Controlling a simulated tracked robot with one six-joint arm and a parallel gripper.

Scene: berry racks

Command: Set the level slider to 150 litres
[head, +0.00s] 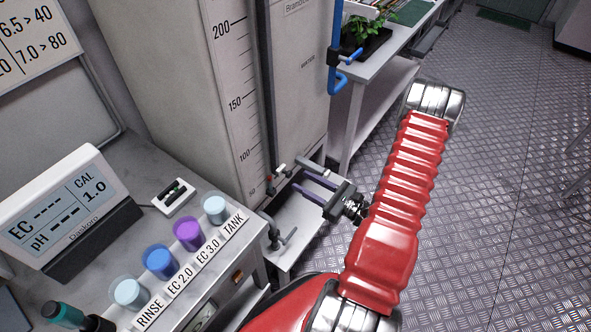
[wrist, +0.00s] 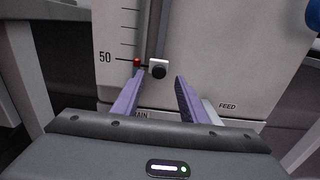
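The level slider (wrist: 158,68) is a small white block with a black knob, on a dark vertical rail on the grey tank (head: 160,80). Its red pointer (wrist: 137,64) stands close to the 50 mark. The tank's scale (head: 228,75) shows 50, 100, 150 and 200 going up. My gripper (head: 300,180) is open in front of the tank's lower part. In the wrist view its two purple fingers (wrist: 158,82) point at the tank with the knob between and just beyond their tips. I see no contact, and the exact distance is unclear.
A bench at left holds a meter (head: 70,205) and several cups beside labels. Taps (head: 285,240) stick out below the slider. A blue pipe (head: 337,60) and a table (head: 375,55) with a plant tray stand right of the tank. The metal floor at right is clear.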

